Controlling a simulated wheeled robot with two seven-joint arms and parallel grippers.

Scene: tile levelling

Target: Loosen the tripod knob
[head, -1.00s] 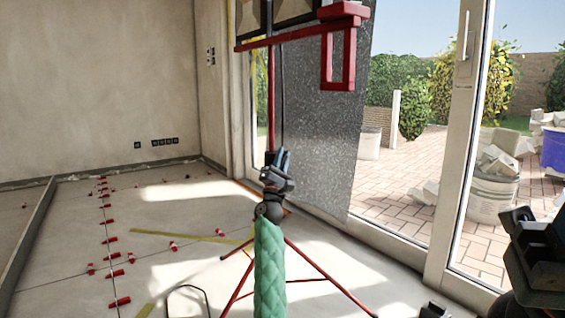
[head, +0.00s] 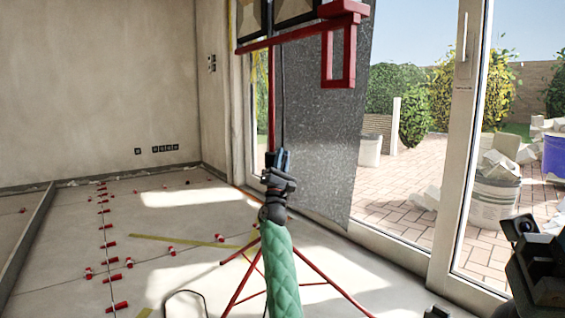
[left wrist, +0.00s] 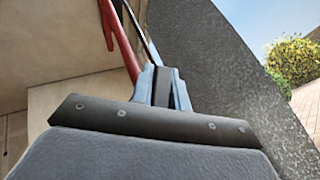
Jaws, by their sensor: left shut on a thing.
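The red tripod stands in front of the window, its pole (head: 271,105) upright and its thin legs spread on the floor. Two dark square lamp heads (head: 296,10) sit on its crossbar at the top edge. My left gripper (head: 279,158) is at the pole's lower part, at the end of the green-sleeved arm. In the left wrist view its blue-grey fingers (left wrist: 163,85) are shut on a small dark piece, the tripod knob (left wrist: 162,88), beside the red pole. The knob is mostly hidden by the fingers. My right gripper (head: 530,240) shows dark at the right edge; its jaws are unclear.
A speckled grey slab (head: 330,130) stands upright right behind the pole. A glass door frame (head: 462,150) is to the right, with a bucket (head: 494,203) outside. Red levelling clips (head: 117,307) line the floor joints at left. A black cable (head: 186,292) lies near the legs.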

